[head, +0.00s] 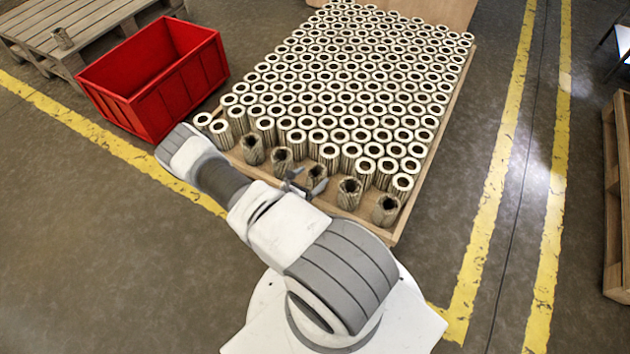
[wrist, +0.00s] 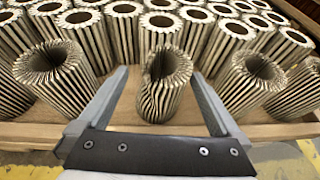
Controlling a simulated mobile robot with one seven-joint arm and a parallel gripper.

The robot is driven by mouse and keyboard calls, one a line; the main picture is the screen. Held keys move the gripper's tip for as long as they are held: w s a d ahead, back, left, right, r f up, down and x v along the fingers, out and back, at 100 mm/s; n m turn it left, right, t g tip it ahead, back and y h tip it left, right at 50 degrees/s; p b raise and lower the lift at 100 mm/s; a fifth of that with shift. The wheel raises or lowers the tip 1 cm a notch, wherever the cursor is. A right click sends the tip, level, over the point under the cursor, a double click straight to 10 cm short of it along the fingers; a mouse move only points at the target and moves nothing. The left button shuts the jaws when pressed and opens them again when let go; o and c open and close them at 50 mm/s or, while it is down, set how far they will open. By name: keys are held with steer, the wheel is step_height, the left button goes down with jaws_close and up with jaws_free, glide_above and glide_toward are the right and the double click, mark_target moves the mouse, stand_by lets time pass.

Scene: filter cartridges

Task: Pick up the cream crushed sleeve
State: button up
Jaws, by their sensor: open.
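The cream crushed sleeve (wrist: 164,88) stands upright in the middle of the wrist view, its pleated wall dented and its rim bent. My gripper (wrist: 160,76) is open, with one finger on each side of this sleeve and gaps showing between fingers and wall. In the head view my gripper (head: 300,187) is at the near row, beside the sleeve (head: 318,176), which it partly hides. Other brownish sleeves with uneven rims stand in the same row, to the left (wrist: 57,77) and to the right (wrist: 246,84).
Many pale-rimmed cartridges (head: 350,80) stand packed behind on a wooden pallet (head: 415,210). A red crate (head: 150,85) stands left of it.

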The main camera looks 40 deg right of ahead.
steer(key=x, duration=0.2)
steer(key=shift+d+f+b, duration=0.1)
steer(key=shift+d+b, duration=0.2)
steer(key=shift+d, duration=0.05)
steer(key=shift+c, duration=0.3)
steer(key=c, duration=0.9)
